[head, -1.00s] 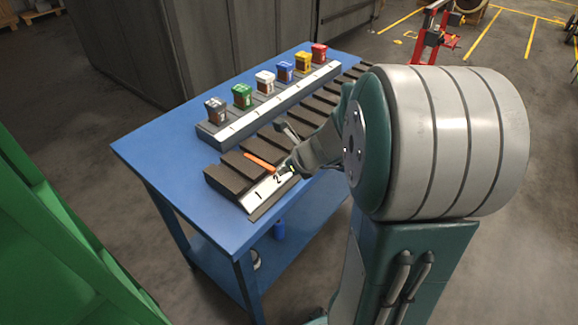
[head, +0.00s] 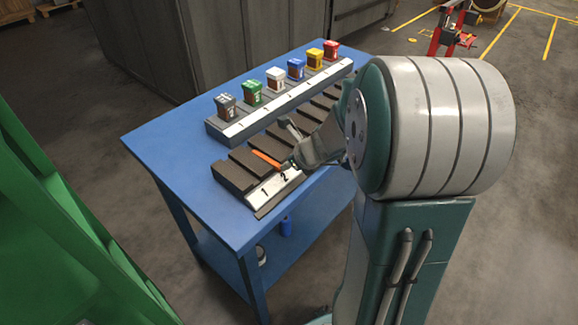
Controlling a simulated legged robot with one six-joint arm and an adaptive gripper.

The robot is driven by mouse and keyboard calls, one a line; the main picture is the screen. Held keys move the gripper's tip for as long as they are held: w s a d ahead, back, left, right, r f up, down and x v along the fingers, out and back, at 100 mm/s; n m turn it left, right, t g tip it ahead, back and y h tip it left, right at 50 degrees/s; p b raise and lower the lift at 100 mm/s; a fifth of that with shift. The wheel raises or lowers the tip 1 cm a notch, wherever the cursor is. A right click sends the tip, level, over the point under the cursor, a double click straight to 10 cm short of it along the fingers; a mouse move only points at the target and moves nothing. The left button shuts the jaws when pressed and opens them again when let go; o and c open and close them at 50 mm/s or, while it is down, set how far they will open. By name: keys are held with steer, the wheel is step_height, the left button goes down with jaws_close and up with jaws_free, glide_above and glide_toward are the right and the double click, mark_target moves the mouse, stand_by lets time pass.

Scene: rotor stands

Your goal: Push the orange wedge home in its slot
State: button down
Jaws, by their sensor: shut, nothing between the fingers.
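The orange wedge (head: 266,159) lies in a slot of the dark slotted block (head: 233,176), close to the label 2 on the white number strip (head: 264,190). Its near end reaches toward my gripper (head: 296,160). My gripper is shut and empty, low over the block's front edge, right beside the wedge's near end. I cannot tell whether it touches the wedge. My arm and gripper hide the right part of the number strip and some of the slots.
A blue table (head: 165,143) carries the block. Behind the block stands a rack (head: 216,131) with several coloured pieces: grey, green, white, blue, yellow and red. A green structure (head: 60,240) is at the left. The table's left end is bare.

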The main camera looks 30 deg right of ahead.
steer(key=shift+w+a, duration=0.1)
steer(key=shift+w, duration=0.15)
steer(key=shift+w+a, duration=0.2)
steer(key=shift+w, duration=0.05)
steer(key=shift+w+a, duration=0.15)
steer(key=shift+w, duration=0.5)
steer(key=s+f+v, duration=0.1)
steer(key=v, duration=0.5)
steer(key=shift+s, duration=0.15)
steer(key=shift+r, duration=0.2)
